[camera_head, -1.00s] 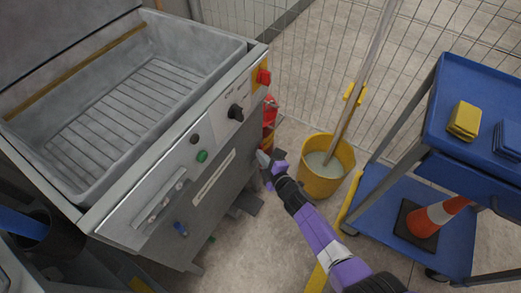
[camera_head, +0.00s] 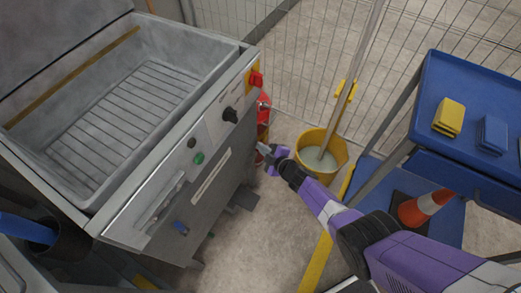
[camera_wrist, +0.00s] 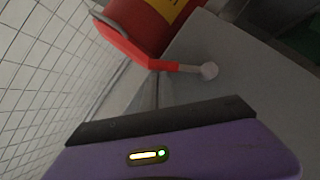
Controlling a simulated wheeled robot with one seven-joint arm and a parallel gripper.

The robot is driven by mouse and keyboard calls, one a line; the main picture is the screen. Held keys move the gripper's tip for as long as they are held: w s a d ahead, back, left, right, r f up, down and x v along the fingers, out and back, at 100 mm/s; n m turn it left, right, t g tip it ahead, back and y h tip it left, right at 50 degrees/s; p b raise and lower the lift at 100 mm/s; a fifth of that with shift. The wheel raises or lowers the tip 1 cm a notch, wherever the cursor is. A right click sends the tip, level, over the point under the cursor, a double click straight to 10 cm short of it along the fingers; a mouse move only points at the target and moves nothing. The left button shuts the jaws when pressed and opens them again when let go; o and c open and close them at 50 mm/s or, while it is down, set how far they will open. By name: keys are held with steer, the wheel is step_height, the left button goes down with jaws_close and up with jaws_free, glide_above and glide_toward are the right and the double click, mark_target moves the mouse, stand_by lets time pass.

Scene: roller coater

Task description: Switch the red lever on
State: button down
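The red lever (camera_head: 255,79) is a small red switch on a yellow plate, at the right end of the machine's front panel in the head view. My gripper (camera_head: 264,152) is lower, in front of the panel's right side and left of the yellow bucket. It is apart from the lever.
A red fire extinguisher (camera_head: 264,112) stands behind the machine's right corner; a red cylinder (camera_wrist: 147,22) fills the wrist view's top. A yellow bucket (camera_head: 338,165) with a mop is right of my gripper. A blue cart (camera_head: 470,85) stands at right. Wire fencing is behind.

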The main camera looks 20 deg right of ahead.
steer(key=shift+w+d+f+b, duration=0.3)
steer(key=shift+d+b, duration=0.05)
steer(key=shift+b, duration=0.1)
steer(key=shift+d, duration=0.2)
stand_by(0.4)
